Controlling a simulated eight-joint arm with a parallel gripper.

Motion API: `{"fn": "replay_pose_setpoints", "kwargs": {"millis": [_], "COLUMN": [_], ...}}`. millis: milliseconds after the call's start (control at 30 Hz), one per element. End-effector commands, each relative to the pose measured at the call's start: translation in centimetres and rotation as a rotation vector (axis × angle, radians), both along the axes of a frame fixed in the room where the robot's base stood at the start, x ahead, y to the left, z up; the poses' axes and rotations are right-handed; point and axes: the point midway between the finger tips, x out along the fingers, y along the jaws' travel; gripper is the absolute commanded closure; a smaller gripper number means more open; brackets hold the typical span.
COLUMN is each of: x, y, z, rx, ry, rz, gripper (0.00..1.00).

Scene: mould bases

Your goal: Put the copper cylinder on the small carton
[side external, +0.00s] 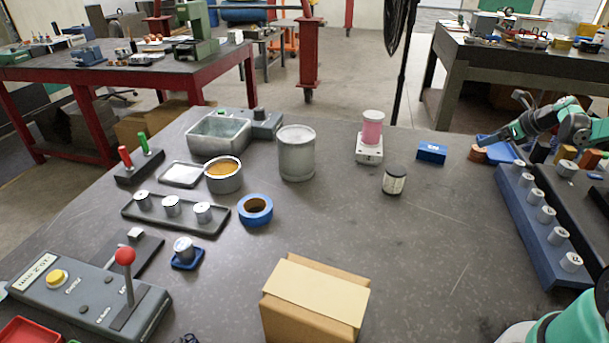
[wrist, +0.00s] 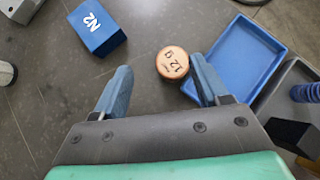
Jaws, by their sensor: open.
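The copper cylinder (wrist: 172,62) stands on the table with its marked round top facing up in the wrist view. In the side view the copper cylinder (side external: 478,154) is at the right, partly covered by my gripper. My gripper (wrist: 161,68) is open; the cylinder is at the fingertips, closer to the right finger, and neither finger is clearly touching it. In the side view my gripper (side external: 484,140) is low over the right part of the table. The small carton (side external: 315,297), a brown box with a paler flat top, stands at the front middle, its top bare.
A blue block marked N2 (wrist: 94,27) and a blue tray (wrist: 242,57) flank the cylinder. The table between jar and carton is clear.

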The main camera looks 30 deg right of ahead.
Motion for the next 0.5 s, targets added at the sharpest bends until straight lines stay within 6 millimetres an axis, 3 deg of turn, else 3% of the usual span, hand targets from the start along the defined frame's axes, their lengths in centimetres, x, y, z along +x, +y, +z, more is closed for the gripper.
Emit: {"fn": "replay_pose_setpoints", "kwargs": {"millis": [167,500], "x": [-0.7,2.2], "y": [-1.4,-1.5], "z": [-1.3,-4.1], "rx": [0.065,0.064], "ry": [-0.020,-0.018], "rz": [-0.077,-0.076], "gripper": [0.33,0.33]}}
